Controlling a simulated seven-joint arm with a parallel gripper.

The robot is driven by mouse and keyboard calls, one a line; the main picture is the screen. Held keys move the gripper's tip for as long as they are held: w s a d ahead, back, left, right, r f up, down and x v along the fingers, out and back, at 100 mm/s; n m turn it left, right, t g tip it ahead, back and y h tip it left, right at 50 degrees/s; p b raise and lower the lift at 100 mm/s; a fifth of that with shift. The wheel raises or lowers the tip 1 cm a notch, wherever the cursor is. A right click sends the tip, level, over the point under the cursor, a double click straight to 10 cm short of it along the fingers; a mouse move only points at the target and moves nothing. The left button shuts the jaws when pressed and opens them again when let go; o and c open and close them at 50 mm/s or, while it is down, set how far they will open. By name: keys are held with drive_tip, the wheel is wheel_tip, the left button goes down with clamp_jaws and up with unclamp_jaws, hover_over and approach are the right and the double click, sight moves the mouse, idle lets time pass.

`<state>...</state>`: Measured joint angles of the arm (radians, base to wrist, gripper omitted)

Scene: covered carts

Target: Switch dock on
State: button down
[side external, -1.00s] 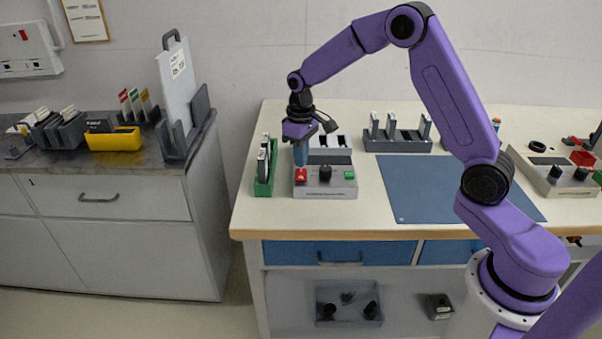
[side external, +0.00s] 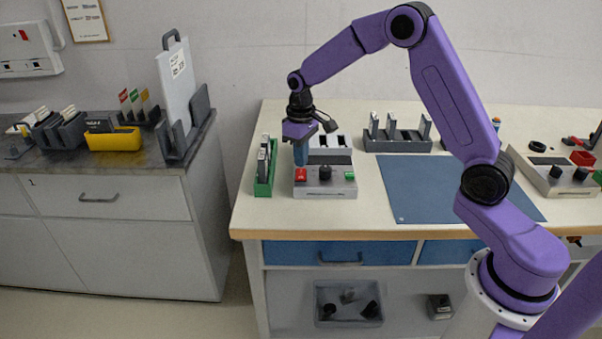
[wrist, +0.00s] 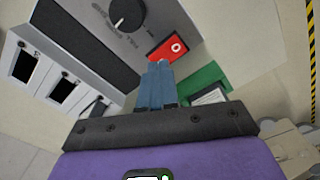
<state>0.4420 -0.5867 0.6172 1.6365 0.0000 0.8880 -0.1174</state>
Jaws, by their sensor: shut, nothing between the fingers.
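In the wrist view the fingertips (wrist: 158,68) are beside the red button (wrist: 166,47), which bears a white ring mark. Contact cannot be told. The green button is out of the wrist view.
A green rack (side external: 264,178) with cards stands close to the dock's left. A grey rack (side external: 398,138) stands behind right, and a blue mat (side external: 450,190) lies flat to the right. Another control box (side external: 555,172) is at far right. A dark-topped cabinet (side external: 75,165) stands left, across a gap.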

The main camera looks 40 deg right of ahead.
sight(301, 170)
drive_tip(key=shift+f, duration=0.95)
idle(0.8)
drive_tip(key=shift+r, duration=3.55)
